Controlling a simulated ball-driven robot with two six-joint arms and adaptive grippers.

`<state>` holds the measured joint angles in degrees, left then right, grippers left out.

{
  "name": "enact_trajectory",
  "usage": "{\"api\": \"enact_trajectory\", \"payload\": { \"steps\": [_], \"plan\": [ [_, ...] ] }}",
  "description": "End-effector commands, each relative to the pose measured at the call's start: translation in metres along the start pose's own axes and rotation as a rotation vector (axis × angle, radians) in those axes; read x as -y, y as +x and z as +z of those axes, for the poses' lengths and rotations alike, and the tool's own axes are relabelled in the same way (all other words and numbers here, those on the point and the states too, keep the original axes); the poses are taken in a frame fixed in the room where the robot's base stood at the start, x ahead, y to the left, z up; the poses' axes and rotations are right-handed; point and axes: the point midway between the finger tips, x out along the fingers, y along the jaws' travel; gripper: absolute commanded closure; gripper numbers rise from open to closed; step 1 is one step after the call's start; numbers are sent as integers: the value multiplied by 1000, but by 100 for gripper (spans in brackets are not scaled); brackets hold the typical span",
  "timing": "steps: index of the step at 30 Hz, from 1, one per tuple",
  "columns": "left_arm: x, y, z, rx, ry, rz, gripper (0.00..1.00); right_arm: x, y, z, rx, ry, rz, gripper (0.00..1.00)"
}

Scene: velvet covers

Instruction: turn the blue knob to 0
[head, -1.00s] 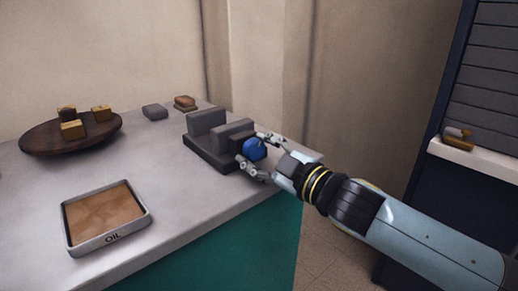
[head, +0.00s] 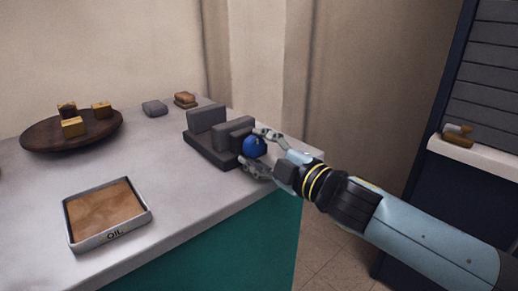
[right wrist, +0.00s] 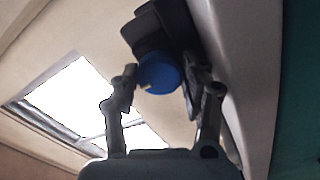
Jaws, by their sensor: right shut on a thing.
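The blue knob (head: 254,147) is on the front of a dark grey block-like device (head: 212,150) near the counter's right end. My right gripper (head: 262,152) is shut on the knob, one finger at the far side and one at the near side. In the right wrist view the knob (right wrist: 160,74) sits between the two fingers (right wrist: 160,88), and a small yellowish mark shows on its lower edge. No number scale can be read. My left gripper is not in view.
A tray marked OIL (head: 147,217) lies at the counter's front. A round dark wooden board (head: 40,143) with several small blocks is at the back left. A grey block (head: 154,108) and a brown stack (head: 185,100) stand behind the device. The middle of the counter is clear.

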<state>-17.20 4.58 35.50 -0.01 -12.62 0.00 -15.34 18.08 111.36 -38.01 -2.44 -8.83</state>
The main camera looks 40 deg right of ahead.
Motion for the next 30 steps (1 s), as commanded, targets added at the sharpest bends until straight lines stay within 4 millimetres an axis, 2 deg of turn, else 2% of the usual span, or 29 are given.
{"api": "enact_trajectory", "payload": {
  "steps": [4,5,9,24,26,30],
  "plan": [
    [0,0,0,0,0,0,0,1,-1,0,0,-1,-2,87],
    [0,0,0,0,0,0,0,1,-1,0,1,-1,-2,52],
    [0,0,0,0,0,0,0,1,0,0,1,0,-1,33],
    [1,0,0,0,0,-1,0,2,-1,1,2,15,-3,31],
    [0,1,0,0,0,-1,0,2,-1,1,2,51,-3,31],
    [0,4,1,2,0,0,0,2,0,1,2,237,-2,31]
  ]
}}
